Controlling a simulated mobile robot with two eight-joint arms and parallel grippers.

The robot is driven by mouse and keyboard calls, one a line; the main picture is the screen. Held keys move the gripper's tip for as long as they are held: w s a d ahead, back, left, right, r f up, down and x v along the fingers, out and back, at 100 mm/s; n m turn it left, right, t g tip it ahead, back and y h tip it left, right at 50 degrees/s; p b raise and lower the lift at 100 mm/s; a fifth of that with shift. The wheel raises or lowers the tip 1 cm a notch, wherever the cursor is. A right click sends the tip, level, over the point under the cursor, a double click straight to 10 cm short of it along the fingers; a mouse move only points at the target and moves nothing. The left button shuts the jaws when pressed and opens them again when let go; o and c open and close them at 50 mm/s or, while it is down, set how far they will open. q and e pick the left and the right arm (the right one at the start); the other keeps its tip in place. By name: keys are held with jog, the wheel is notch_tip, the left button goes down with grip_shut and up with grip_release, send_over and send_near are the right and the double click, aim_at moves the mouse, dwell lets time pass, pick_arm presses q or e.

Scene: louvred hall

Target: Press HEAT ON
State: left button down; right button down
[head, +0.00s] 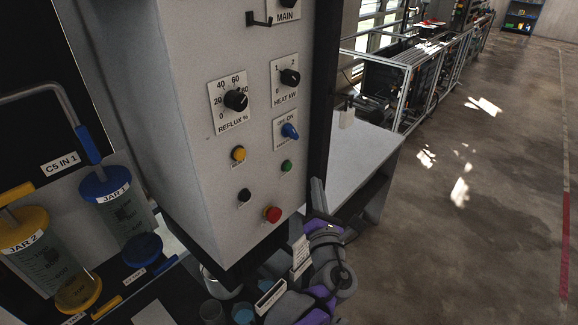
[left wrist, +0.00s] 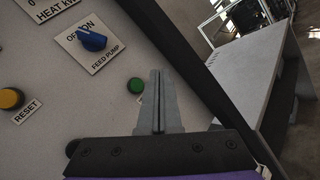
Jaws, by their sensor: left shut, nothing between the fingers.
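The grey control panel (head: 225,130) carries a small green button (head: 287,166), with a label too small to read. The green button also shows in the left wrist view (left wrist: 136,85), just left of my fingertips; its label is hidden there. I cannot read HEAT ON on any button. My left gripper (head: 316,183) is shut and empty at the panel's right edge, right of and slightly below the green button. In the left wrist view its closed fingers (left wrist: 158,74) point up the panel, and I see no contact with the button. My right gripper is not in view.
Nearby are a yellow RESET button (head: 239,153), a black button (head: 244,195), a red button (head: 272,214), the blue feed pump switch (head: 290,131) and the heat kW knob (head: 289,77). Jars (head: 117,205) stand left. A pale bench (head: 365,150) lies right; open floor beyond.

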pick_arm(q)
jog(key=shift+w+a, duration=0.8)
jog(key=shift+a, duration=0.3)
jog(key=shift+w+a, duration=0.8)
jog(key=shift+a, duration=0.3)
jog(key=shift+w+a, duration=0.1)
dwell(0.4)
jog(key=shift+w+a, duration=0.15)
jog(key=shift+a, duration=0.05)
jog(key=shift+w+a+p, duration=0.25)
jog(key=shift+a+p, duration=0.05)
jog(key=shift+a, duration=0.05)
dwell(0.7)
dwell(0.3)
jog(key=shift+s+d, duration=0.5)
jog(key=shift+d, duration=0.15)
jog(key=shift+s+d+b, duration=0.25)
jog(key=shift+s+d, duration=0.5)
jog(key=shift+d, duration=0.3)
jog(key=shift+s+d+b, duration=0.2)
jog(key=shift+s+d, duration=0.55)
jog(key=shift+d, duration=0.25)
